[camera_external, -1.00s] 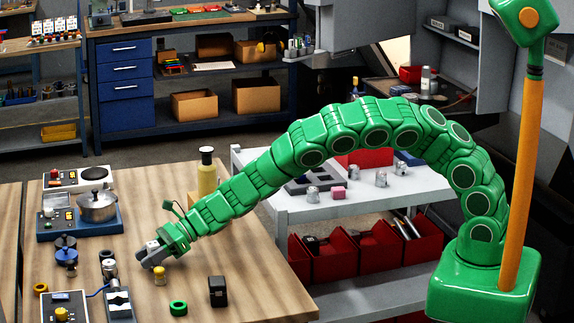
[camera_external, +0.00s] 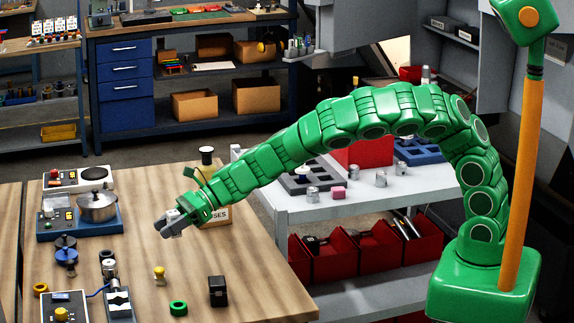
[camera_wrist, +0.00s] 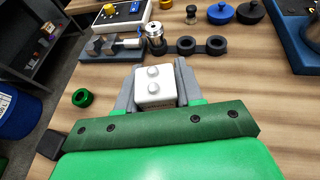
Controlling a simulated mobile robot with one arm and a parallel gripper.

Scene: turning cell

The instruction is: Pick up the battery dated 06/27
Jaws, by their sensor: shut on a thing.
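My gripper (camera_external: 168,226) is held above the wooden table in the external view, its jaws pointing down to the left. In the wrist view my gripper (camera_wrist: 155,75) is shut on a white block-shaped battery (camera_wrist: 155,97) with two round studs on the face toward the camera. The battery sits between the two grey fingers. A small pale part of the battery (camera_external: 173,214) shows at the jaws in the external view. No date can be read on it in either view.
Below the gripper on the table (camera_external: 240,268) stand a small yellow piece (camera_external: 160,273), a black block (camera_external: 218,291) and a green ring (camera_external: 178,308). A pot (camera_external: 97,207) is at the left. A fuse box (camera_external: 218,216) is partly behind my arm. The grey cart (camera_external: 350,208) stands right.

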